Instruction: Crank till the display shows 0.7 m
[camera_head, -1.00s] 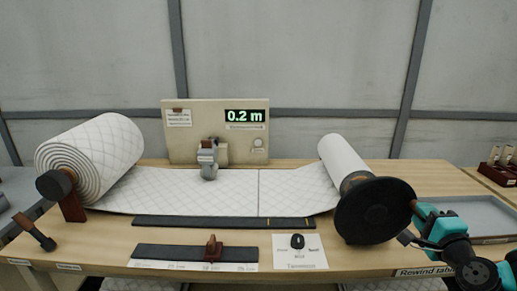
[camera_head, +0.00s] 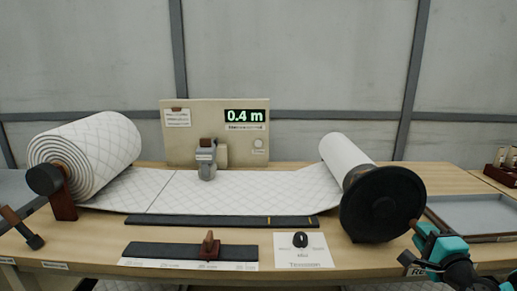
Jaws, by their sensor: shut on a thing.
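The display (camera_head: 244,116) on the beige back panel reads 0.4 m in green digits. The large black crank disc (camera_head: 382,205) stands at the right end of the take-up roll (camera_head: 345,155). My gripper (camera_head: 416,230) is at the disc's lower right edge, shut on the crank handle (camera_head: 413,223), of which only a small brown part shows. White quilted wadding (camera_head: 230,192) runs flat from the big supply roll (camera_head: 90,150) at the left to the take-up roll. A dark cross line lies on the sheet's left part.
A grey counter unit (camera_head: 206,160) stands over the sheet's far edge. A dark rail with a brown block (camera_head: 209,245) and a tension card with a black knob (camera_head: 300,240) lie in front. A grey tray (camera_head: 480,216) is right of the disc.

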